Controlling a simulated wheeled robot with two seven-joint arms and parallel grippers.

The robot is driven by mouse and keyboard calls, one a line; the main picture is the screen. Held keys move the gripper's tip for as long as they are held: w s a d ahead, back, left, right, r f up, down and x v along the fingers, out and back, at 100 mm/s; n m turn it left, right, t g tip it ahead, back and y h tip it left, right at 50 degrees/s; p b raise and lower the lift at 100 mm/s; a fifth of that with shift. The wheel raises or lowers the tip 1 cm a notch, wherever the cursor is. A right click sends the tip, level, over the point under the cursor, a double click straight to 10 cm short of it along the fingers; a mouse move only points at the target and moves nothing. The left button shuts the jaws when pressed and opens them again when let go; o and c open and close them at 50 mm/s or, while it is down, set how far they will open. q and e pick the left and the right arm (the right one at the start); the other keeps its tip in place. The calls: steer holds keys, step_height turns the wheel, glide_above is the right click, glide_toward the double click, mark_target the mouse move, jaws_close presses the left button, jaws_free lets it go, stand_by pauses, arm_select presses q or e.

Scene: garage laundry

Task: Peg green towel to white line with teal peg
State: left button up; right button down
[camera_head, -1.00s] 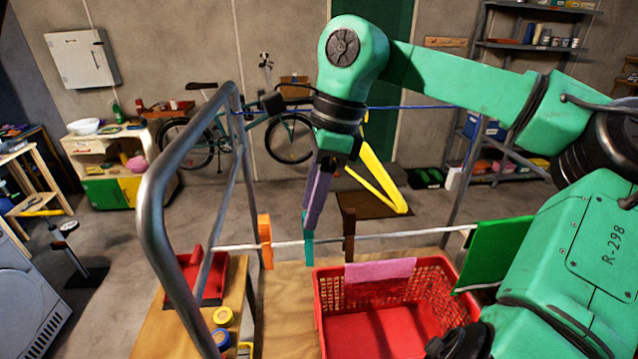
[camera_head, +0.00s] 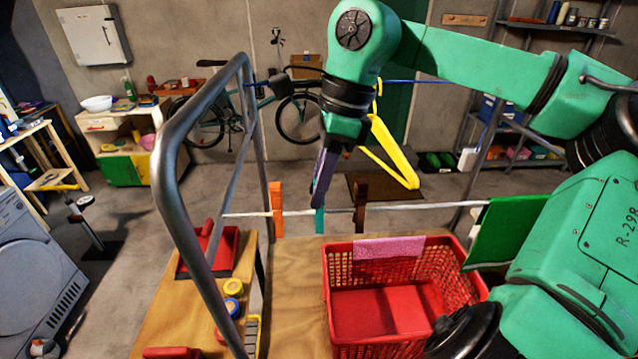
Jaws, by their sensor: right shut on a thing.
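My right gripper (camera_head: 322,182) reaches down from above, at the middle of the view. It is shut on the top of the teal peg (camera_head: 320,222), which points down. The peg overlaps the white line (camera_head: 420,206) in the picture; I cannot tell whether it is clipped on it. The green towel (camera_head: 504,232) hangs at the line's right end, well to the right of the peg, partly hidden by my arm. My left gripper is not in view.
An orange peg (camera_head: 276,208) and a brown peg (camera_head: 360,205) are on the line either side of the teal one. A red basket (camera_head: 400,335) with a pink cloth (camera_head: 388,248) stands below. A metal frame (camera_head: 168,170) rises at left. A yellow hanger (camera_head: 392,160) hangs behind.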

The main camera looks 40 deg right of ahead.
steer(key=shift+a+p+v, duration=0.25)
steer(key=shift+p+v, duration=0.75)
steer(key=shift+v, duration=0.3)
steer(key=shift+w+r, duration=0.1)
steer(key=shift+r, duration=1.25)
